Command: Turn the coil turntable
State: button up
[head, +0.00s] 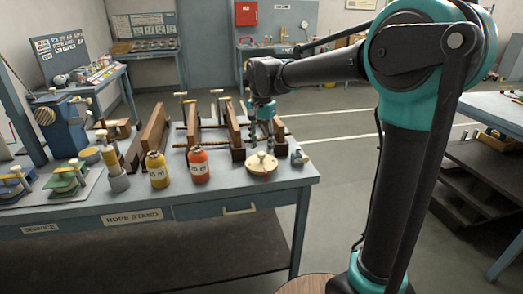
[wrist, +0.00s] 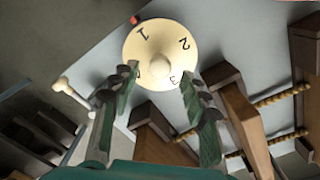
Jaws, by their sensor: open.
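The coil turntable (head: 262,165) is a round cream disc with a central knob, near the front right of the rope stand bench. In the wrist view the turntable (wrist: 146,33) shows black numbers 1, 2 and 3, and another mark partly hidden by the left finger. A small red mark (wrist: 135,20) lies at its rim, near the 1. My gripper (head: 261,136) is above and slightly behind the turntable, pointing down. In the wrist view my gripper (wrist: 158,74) is open, its green fingers on either side of the knob (wrist: 161,65). I cannot tell whether they touch the disc.
An orange bottle (head: 198,167) and a yellow bottle (head: 157,171) stand left of the turntable. A small pale-handled fitting (head: 299,157) is at its right, near the bench edge. Open floor lies beyond.

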jog(key=shift+f, duration=1.25)
jog(key=shift+c, duration=0.4)
grip_shut()
